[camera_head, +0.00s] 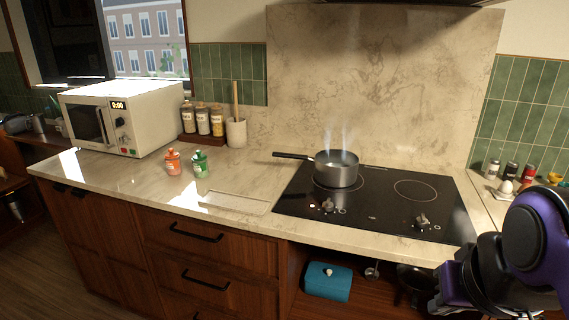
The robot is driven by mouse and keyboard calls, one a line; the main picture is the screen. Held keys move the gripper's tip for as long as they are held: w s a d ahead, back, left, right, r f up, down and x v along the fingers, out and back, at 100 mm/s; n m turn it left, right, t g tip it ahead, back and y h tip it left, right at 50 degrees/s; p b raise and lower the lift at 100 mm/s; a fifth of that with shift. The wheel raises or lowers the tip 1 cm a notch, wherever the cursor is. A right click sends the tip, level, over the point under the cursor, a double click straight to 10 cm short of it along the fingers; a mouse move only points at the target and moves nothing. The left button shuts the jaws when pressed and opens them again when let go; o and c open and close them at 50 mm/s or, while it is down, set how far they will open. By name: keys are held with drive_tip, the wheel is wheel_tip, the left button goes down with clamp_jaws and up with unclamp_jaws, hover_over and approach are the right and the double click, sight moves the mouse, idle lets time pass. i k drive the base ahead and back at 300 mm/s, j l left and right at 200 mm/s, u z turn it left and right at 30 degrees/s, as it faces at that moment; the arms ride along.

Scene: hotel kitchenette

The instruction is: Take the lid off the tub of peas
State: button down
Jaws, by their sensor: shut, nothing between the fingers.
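A small green container (200,166) with a green top stands upright on the counter, right of the microwave. It may be the tub of peas; its label is too small to read. Its top appears to be on. A similar orange-red container (172,162) stands just to its left. Part of my purple and black arm shows at the lower right, well away from both containers. I cannot make out my gripper's fingers in this view.
A steaming pot (336,170) sits on the black hob (390,215), its handle pointing left. A white microwave (122,118), several jars and a utensil crock (236,133) stand behind the containers. A teal box (328,281) sits on the open shelf below. The counter's front left (110,172) is clear.

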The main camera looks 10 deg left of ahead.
sight(198, 155)
drive_tip(key=u, duration=1.2)
drive_tip(key=i+j+z, duration=0.1)
drive_tip(key=i+j, duration=0.15)
drive_tip(key=i+j+z, duration=0.15)
drive_tip(key=j, duration=0.25)
drive_tip(key=i+j+z, duration=0.1)
drive_tip(key=i+j, duration=0.25)
drive_tip(key=i+j+z, duration=0.1)
drive_tip(key=j, duration=0.25)
drive_tip(key=i+j+z, duration=0.15)
drive_tip(key=i+j, duration=0.15)
drive_tip(key=i+j+z, duration=0.1)
drive_tip(key=j, duration=0.4)
drive_tip(key=i, duration=0.1)
